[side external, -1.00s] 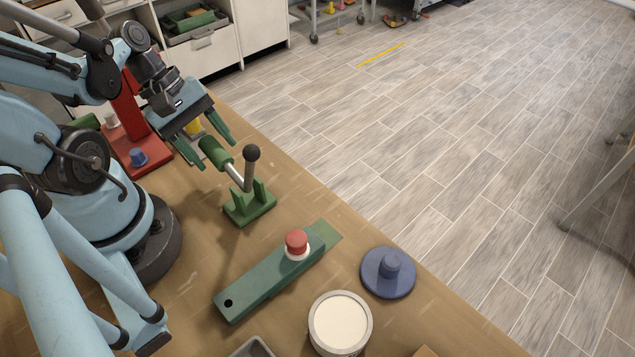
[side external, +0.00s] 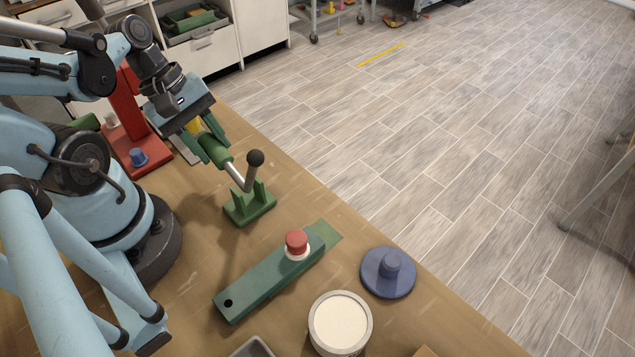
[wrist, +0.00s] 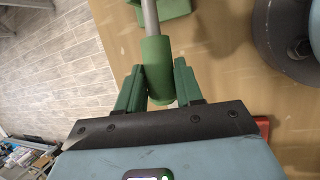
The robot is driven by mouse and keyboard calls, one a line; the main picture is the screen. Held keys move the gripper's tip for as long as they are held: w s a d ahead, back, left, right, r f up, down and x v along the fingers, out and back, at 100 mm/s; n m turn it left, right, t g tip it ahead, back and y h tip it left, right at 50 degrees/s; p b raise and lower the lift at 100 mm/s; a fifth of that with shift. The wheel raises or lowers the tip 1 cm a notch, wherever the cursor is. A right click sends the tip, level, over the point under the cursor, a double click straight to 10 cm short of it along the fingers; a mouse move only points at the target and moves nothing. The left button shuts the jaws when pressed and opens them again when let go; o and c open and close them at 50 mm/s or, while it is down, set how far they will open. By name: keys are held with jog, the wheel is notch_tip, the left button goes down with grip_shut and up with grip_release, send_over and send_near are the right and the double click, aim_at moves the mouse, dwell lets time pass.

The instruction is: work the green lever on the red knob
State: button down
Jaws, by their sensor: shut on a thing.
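My gripper (side external: 217,143) is shut on the green grip. In the wrist view, the green grip (wrist: 157,75) sits between my two green fingers, with one on each side. A red knob (side external: 296,241) sits on a white collar on a teal block (side external: 262,282), in front of the bracket and apart from it.
A blue disc with a knob (side external: 388,272) and a round white-topped tin (side external: 340,322) stand to the right and front. A red stand (side external: 128,140) with a small blue knob (side external: 138,157) is behind my gripper. The bench edge runs along the right.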

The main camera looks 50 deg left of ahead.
jog(key=shift+d+r+y, duration=0.25)
jog(key=shift+r+y, duration=0.2)
jog(key=shift+y, duration=0.05)
jog(key=shift+d+r+y, duration=0.25)
jog(key=shift+r+y, duration=0.2)
jog(key=shift+y, duration=0.05)
jog(key=c, duration=0.8)
grip_release()
jog(key=shift+a+f, duration=0.1)
jog(key=shift+a+f+h, duration=0.35)
jog(key=shift+f+h, duration=0.15)
jog(key=shift+h, duration=0.2)
jog(key=shift+a+f+h, duration=0.15)
jog(key=shift+f+h, duration=0.4)
jog(key=shift+h, duration=0.05)
jog(key=shift+f, duration=0.15)
